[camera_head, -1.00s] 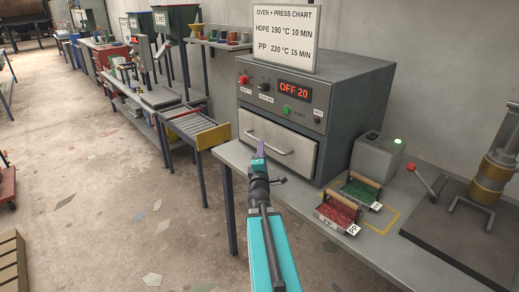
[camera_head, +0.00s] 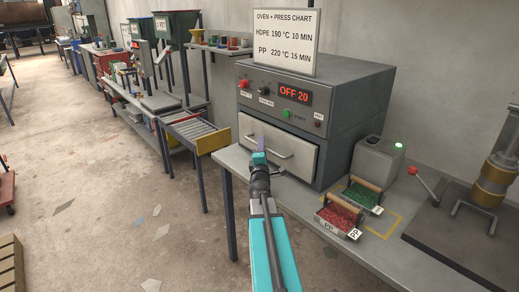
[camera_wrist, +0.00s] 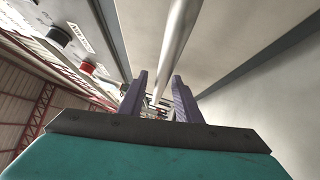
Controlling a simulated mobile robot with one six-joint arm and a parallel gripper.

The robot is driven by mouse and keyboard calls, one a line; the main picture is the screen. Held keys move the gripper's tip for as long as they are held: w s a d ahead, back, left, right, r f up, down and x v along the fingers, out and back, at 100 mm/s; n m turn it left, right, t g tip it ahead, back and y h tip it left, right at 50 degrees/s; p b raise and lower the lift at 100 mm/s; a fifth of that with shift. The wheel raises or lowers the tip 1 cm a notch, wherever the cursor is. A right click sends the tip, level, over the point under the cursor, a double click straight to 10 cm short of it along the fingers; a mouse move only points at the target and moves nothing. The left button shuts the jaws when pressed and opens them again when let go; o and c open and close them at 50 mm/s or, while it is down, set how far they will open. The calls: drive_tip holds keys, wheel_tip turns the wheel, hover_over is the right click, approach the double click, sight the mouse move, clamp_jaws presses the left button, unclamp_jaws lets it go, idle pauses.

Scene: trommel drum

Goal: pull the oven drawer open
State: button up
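The oven (camera_head: 345,110) is a grey box with a red "OFF 20" display. Its pale drawer front (camera_head: 302,160) looks shut below the control panel. The drawer has a light bar handle (camera_head: 282,155), partly hidden by my gripper. My gripper (camera_head: 258,150) is at the handle's left part in the head view. In the wrist view my gripper (camera_wrist: 159,95) is open, with two purple fingers apart. The handle bar (camera_wrist: 178,40) runs lengthwise into the gap between them. I cannot tell whether a finger touches it.
On the bench (camera_head: 290,195) right of the drawer stand a red-filled tray (camera_head: 340,218) and a green-filled tray (camera_head: 362,195). A grey box with a green light (camera_head: 378,158) and a press (camera_head: 485,190) are further right. A roller table (camera_head: 197,132) is left.

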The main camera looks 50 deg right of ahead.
drive_tip(key=shift+c, duration=0.5)
clamp_jaws()
